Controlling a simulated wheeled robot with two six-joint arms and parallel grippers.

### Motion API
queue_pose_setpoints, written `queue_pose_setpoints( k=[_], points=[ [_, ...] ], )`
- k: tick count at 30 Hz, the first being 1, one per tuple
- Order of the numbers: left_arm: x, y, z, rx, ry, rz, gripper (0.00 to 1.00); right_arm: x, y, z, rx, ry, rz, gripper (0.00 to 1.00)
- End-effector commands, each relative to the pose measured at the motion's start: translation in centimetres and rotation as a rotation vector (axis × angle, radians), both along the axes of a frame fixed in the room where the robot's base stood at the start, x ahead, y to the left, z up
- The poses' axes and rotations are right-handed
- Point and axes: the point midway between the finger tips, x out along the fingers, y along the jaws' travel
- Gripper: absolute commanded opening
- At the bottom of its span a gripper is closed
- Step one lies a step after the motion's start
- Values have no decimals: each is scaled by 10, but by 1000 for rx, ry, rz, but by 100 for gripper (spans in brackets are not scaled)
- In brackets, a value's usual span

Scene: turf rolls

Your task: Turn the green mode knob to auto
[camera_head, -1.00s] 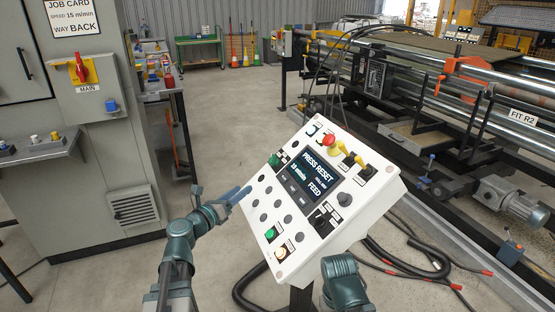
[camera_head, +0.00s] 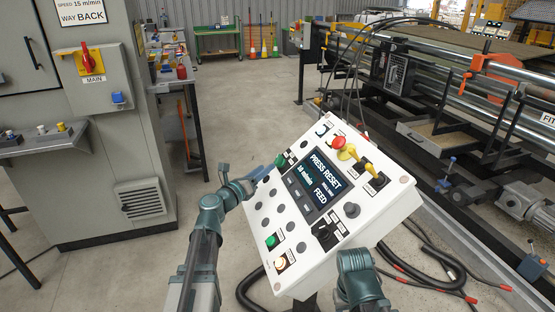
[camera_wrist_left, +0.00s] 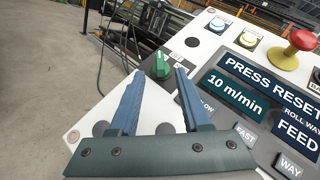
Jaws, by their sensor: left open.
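The green mode knob (camera_head: 281,160) sits near the upper left edge of the white tilted control panel (camera_head: 296,262). In the left wrist view the knob (camera_wrist_left: 156,66) stands just beyond and between my two blue fingertips. Its pointer direction and the small labels beside it are too small to read surely. My left gripper (camera_head: 266,172) is open and empty, close to the knob from the lower left. The fingers also show in the left wrist view (camera_wrist_left: 160,82), spread apart. My right arm shows at the bottom, but its gripper is not in view.
The panel's screen (camera_head: 311,183) reads PRESS RESET, 10 m/min and FEED. A red mushroom button (camera_head: 339,143), yellow-topped controls and several other buttons share the panel. A grey cabinet (camera_head: 95,180) stands at left, a roller machine at right. Black hoses (camera_head: 425,255) lie on the floor.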

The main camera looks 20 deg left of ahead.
Motion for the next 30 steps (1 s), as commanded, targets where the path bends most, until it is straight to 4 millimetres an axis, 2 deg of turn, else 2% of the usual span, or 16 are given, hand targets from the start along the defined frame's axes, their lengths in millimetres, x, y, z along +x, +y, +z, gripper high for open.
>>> queue_pose_setpoints(
  k=[1, 3, 12, 18, 27, 30],
  points=[
    [15, -3, 0, 0, 0, -1, 48, 0, 0, 0, 0, 0, 0, 50],
    [28, -8, 0, 0, 0, -2, 48, 0, 0, 0, 0, 0, 0, 50],
    [68, -22, 0, 0, 0, 0, 48, 0, 0, 0, 0, 0, 0, 50],
    [78, -26, 0, 0, 0, 0, 48, 0, 0, 0, 0, 0, 0, 50],
    [78, -26, 0, 0, 0, 1, 48, 0, 0, 0, 0, 0, 0, 50],
    [78, -26, 0, 0, 0, 0, 30, 0, 0, 0, 0, 0, 0, 50]
  ],
)
